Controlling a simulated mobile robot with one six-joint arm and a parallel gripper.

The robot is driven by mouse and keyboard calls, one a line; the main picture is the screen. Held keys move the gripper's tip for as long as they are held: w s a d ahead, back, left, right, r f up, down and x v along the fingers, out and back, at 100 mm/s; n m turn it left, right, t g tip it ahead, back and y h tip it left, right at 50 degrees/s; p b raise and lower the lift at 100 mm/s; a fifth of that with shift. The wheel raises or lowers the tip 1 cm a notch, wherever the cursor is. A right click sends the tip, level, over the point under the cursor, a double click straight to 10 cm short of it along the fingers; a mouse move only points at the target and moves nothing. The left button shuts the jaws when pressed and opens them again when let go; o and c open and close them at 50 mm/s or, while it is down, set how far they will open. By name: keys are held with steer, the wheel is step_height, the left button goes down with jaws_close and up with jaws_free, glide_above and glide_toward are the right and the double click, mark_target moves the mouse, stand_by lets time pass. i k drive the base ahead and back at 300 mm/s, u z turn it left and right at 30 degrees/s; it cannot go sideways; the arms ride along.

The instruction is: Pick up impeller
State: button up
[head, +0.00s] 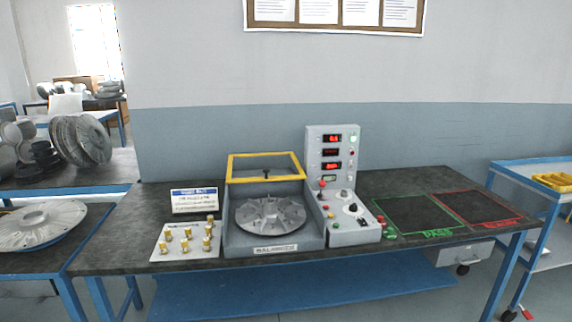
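A grey finned disc, which looks like the impeller (270,215), lies flat in the grey machine labelled BALANCER (232,240) on the dark bench. The machine's yellow-framed cover (266,156) stands raised behind it. The disc's upper face shows, and the machine's front wall hides its underside. Another large pale finned disc (32,226) lies on a separate table at the left. My gripper is not in view.
A control panel (333,165) with red displays stands right of the machine. A white board with brass pieces (163,252) and a small sign (195,201) are on the left. Green PASS (408,216) and red-outlined (475,206) areas are empty. A blue cart (515,170) stands right.

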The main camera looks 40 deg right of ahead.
mark_target(260, 216)
steer(key=z, duration=0.8)
steer(key=k, duration=0.95)
steer(key=i, duration=0.7)
